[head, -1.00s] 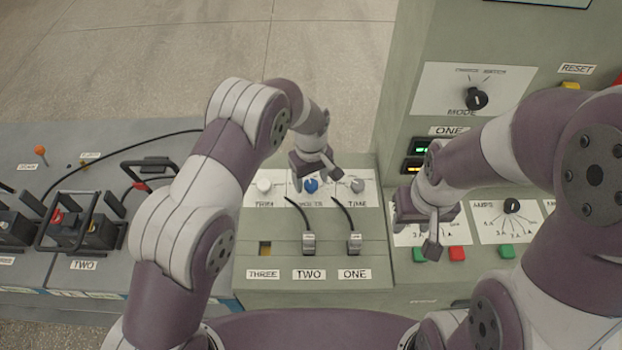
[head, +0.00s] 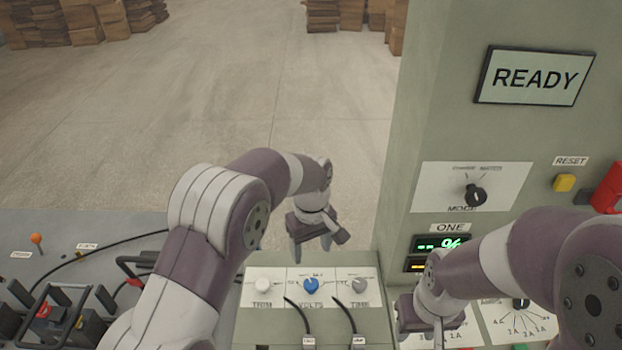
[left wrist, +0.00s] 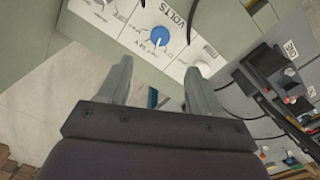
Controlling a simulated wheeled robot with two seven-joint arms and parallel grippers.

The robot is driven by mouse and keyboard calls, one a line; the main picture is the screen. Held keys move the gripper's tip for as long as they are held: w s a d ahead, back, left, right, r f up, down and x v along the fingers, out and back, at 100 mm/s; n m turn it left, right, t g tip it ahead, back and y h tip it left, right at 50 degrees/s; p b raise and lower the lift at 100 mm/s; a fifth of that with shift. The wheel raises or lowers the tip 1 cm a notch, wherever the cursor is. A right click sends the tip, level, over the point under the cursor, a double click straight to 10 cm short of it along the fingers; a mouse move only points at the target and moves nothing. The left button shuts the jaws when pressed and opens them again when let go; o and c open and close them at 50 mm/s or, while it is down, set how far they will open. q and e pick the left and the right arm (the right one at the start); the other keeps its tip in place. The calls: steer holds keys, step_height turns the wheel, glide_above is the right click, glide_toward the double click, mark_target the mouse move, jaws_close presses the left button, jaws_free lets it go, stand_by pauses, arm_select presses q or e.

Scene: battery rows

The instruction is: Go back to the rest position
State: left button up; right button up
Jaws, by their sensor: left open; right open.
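My left gripper (head: 312,244) is open and empty above and behind the knob panel. In the left wrist view its two fingers (left wrist: 158,88) are spread with nothing between them. The blue VOLTS knob (head: 310,285) lies just below it, apart from the fingers, and it also shows in the left wrist view (left wrist: 159,37). My right gripper (head: 420,332) is low in front of the cabinet at the right; its fingers are partly cut off by the frame or hidden. I see nothing held in it.
The panel also has a white TRIM knob (head: 263,285) and a grey TIME knob (head: 359,286). The cabinet has a MODE knob (head: 475,195), a yellow RESET button (head: 564,183) and a READY screen (head: 535,76). Batteries (head: 40,318) stand at left. Open floor (head: 270,90) lies behind.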

arm_select(q)
steer(key=s+a+r+m+t, duration=0.1)
steer(key=s+a+m, duration=0.4)
steer(key=s+a, duration=1.3)
steer(key=shift+s+a+r+m, duration=0.15)
steer(key=shift+s+r+m, duration=0.15)
steer(key=shift+s+r, duration=0.65)
steer(key=shift+s+f, duration=0.25)
steer(key=shift+f, duration=0.05)
steer(key=shift+s, duration=0.1)
